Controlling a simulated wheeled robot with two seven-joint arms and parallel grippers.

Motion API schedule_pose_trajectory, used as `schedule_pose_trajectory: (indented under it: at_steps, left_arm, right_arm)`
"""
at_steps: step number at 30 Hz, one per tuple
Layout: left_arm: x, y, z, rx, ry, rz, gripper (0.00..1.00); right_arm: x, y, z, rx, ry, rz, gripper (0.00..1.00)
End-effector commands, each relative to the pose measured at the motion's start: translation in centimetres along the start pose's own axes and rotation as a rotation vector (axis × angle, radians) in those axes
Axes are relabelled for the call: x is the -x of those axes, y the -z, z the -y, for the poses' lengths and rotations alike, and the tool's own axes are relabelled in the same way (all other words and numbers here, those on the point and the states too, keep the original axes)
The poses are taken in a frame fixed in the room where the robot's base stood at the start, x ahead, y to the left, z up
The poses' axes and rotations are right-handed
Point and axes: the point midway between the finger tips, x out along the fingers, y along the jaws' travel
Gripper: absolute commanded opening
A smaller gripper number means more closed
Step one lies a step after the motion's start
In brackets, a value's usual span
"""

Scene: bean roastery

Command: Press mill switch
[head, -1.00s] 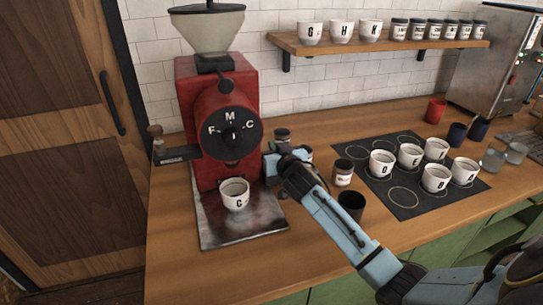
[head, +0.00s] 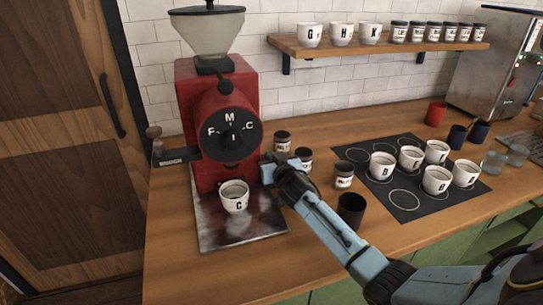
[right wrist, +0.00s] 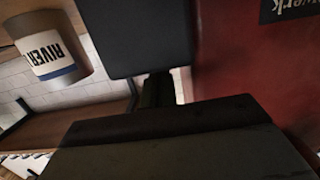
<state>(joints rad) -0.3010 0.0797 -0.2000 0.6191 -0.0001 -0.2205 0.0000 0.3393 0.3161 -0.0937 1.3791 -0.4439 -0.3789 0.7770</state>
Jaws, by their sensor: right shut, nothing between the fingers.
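The red mill (head: 190,100) stands on the wooden counter against the tiled wall, with a clear hopper on top. Its round black dial (head: 229,135) carries the letters F, M and C. I cannot make out a separate switch; the mill's right side is partly hidden by my gripper. My right gripper (head: 266,168) is shut and empty, at the mill's lower right side, close to the red body; I cannot tell whether it touches. In the right wrist view the red mill wall (right wrist: 240,60) fills the right side. My left gripper is not in view.
A white cup (head: 235,197) marked C stands on the mill's metal tray (head: 240,232). Small labelled jars (head: 282,141) and a black cup (head: 351,209) stand near my right arm. Several lettered cups stand on a black mat (head: 404,197) to the right.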

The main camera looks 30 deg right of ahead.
Motion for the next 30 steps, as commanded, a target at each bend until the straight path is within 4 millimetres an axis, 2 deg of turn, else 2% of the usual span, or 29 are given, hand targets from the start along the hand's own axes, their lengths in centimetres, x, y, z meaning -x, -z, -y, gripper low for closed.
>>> schedule_pose_trajectory:
  at_steps: [1, 4, 7, 14, 24, 30]
  left_arm:
    - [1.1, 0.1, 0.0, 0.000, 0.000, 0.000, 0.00]
    - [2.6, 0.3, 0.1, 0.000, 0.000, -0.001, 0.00]
    - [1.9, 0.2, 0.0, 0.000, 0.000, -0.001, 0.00]
    - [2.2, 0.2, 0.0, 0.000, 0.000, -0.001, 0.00]
    - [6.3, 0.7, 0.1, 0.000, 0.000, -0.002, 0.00]
    - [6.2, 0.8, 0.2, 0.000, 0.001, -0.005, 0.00]
  right_arm:
    - [0.0, 0.5, 0.0, -0.001, 0.000, 0.016, 0.00]
    - [-0.1, 0.4, -0.2, -0.002, -0.004, 0.057, 0.00]
    - [-0.1, -0.1, -0.2, -0.002, -0.003, 0.054, 0.00]
    - [-0.1, 0.2, -0.2, -0.002, -0.003, 0.054, 0.00]
    - [0.1, 4.7, 0.1, -0.002, 0.001, 0.054, 0.00]
    - [3.4, 4.6, 0.0, -0.001, 0.002, 0.055, 0.00]
